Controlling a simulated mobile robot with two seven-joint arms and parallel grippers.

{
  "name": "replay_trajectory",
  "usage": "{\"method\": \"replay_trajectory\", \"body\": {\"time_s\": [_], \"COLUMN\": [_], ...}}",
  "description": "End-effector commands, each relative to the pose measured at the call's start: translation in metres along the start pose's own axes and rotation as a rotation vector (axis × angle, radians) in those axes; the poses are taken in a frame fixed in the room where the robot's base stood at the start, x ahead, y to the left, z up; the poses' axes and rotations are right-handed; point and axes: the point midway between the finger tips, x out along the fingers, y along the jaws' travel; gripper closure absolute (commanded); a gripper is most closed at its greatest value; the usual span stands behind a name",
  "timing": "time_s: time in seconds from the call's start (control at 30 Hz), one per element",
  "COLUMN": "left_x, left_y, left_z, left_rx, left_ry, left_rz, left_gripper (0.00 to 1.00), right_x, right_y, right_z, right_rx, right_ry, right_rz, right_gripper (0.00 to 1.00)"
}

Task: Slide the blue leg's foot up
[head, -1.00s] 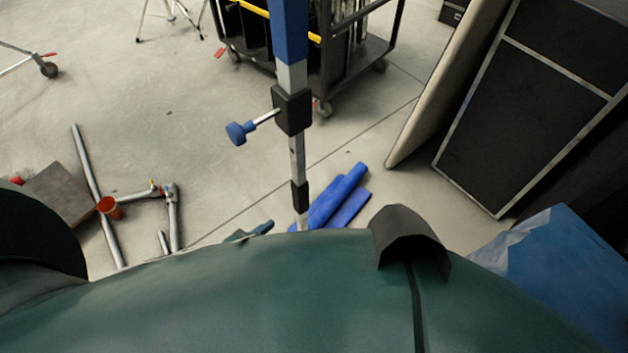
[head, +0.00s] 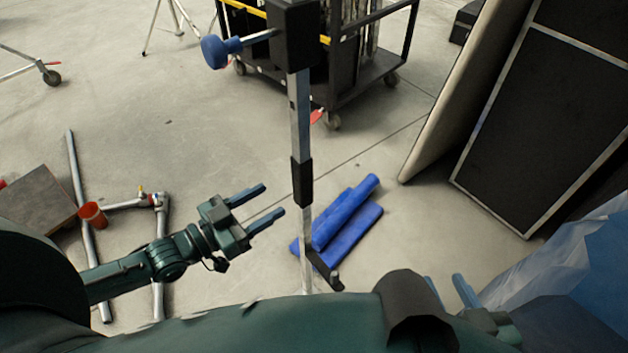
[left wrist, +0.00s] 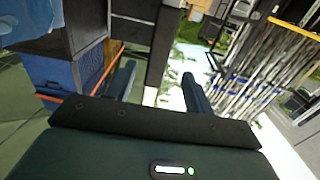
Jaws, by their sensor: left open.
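The leg stands upright in the head view: a black clamp block (head: 295,35) with a blue knob (head: 214,50), a grey tube (head: 299,110), a black collar (head: 302,182) and a thin lower rod (head: 306,235). A dark foot piece (head: 322,268) shows at its lower end, partly hidden by my body. The leg's blue section is above the picture. My left gripper (head: 273,200) is open and empty, just left of the leg below the collar, fingers pointing toward it. A dark upright bar (left wrist: 160,55) shows between its fingers in the left wrist view. My right gripper (head: 450,280) appears low right, fingers apart.
Blue rolls (head: 345,215) lie on the floor behind the leg. A black cart (head: 360,65) stands at the back. Panels (head: 540,110) lean at the right. The floor between is clear.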

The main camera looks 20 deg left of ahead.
Motion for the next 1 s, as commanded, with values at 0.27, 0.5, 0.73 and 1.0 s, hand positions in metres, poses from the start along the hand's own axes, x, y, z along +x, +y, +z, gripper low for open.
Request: {"method": "replay_trajectory", "body": {"time_s": [0.27, 0.5, 0.73, 1.0], "left_x": [0.053, 0.099, 0.122, 0.124], "left_y": [0.0, 0.001, 0.001, 0.001], "left_z": [-0.001, 0.0, 0.0, -0.001], "left_rx": [0.001, 0.001, 0.0, 0.001], "left_ry": [0.006, 0.002, -0.001, -0.002], "left_rz": [0.0, 0.001, 0.0, 0.001], "left_gripper": [0.47, 0.47, 0.47, 0.47], "right_x": [0.007, 0.012, 0.014, 0.015], "right_y": [-0.003, -0.005, -0.006, -0.007], "right_z": [0.011, 0.018, 0.021, 0.021], "right_rx": [-0.024, -0.047, -0.056, -0.058], "right_ry": [-0.011, -0.019, -0.025, -0.026], "right_rz": [-0.01, -0.019, -0.023, -0.025], "right_gripper": [0.64, 0.64, 0.64, 0.64]}}
